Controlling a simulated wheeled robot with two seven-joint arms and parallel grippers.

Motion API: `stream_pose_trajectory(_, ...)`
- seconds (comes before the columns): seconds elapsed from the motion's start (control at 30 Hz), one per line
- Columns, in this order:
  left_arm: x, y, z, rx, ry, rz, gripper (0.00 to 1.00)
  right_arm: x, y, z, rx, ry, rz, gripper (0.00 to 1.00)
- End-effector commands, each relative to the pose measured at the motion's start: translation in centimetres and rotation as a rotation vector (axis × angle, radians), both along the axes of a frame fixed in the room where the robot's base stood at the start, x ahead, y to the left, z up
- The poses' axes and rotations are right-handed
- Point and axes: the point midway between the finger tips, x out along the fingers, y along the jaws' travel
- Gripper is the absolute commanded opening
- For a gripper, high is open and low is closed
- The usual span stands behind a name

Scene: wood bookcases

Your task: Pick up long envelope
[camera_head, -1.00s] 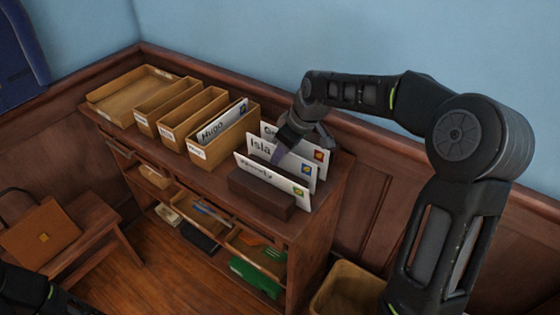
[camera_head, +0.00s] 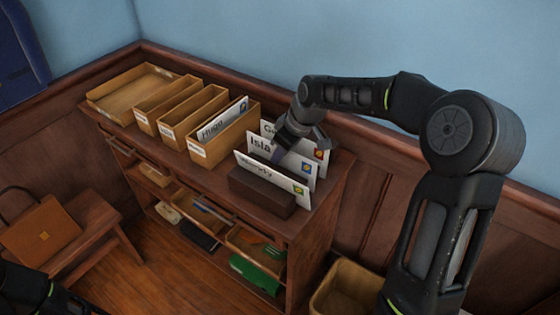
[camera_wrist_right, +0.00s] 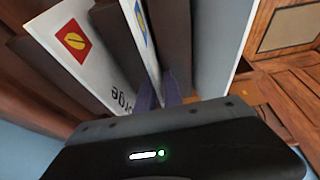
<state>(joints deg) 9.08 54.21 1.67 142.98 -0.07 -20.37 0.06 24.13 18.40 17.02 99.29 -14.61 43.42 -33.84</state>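Three white envelopes stand upright in a dark wooden holder (camera_head: 262,196) on the bookcase top: the front one (camera_head: 285,186), the middle "Isla" envelope (camera_head: 303,172) and a back one (camera_head: 320,152), largely hidden. My right gripper (camera_head: 277,152) reaches down from behind at the "Isla" envelope. In the right wrist view its two purple fingertips (camera_wrist_right: 160,92) lie close together, either side of the blue-stamped envelope (camera_wrist_right: 148,45). They look shut on it. The red-stamped "George" envelope (camera_wrist_right: 75,45) is beside them. Only a dark part of my left arm shows at the bottom left corner; its gripper is out of view.
Wooden letter boxes (camera_head: 175,118) and a flat tray (camera_head: 135,92) stand left of the envelopes; one box holds a "Hugo" envelope (camera_head: 222,122). A wall is close behind. An open bin (camera_head: 345,290) stands right of the bookcase, a bag (camera_head: 42,235) on a stool at left.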

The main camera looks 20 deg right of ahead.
Motion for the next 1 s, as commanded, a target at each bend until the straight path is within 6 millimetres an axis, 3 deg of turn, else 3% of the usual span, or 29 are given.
stream_pose_trajectory(0.13,0.0,0.0,0.0,0.0,0.0,0.0,0.28,0.0,0.0,0.0,0.0,0.0,0.0,0.0)
stream_pose_trajectory(0.77,0.0,0.0,0.0,0.0,0.0,0.0,0.28,0.0,0.0,0.1,0.0,0.0,0.0,0.0)
stream_pose_trajectory(1.0,0.0,0.0,-0.3,0.0,0.0,0.0,0.28,0.1,0.0,2.3,-0.001,-0.005,0.0,0.0)
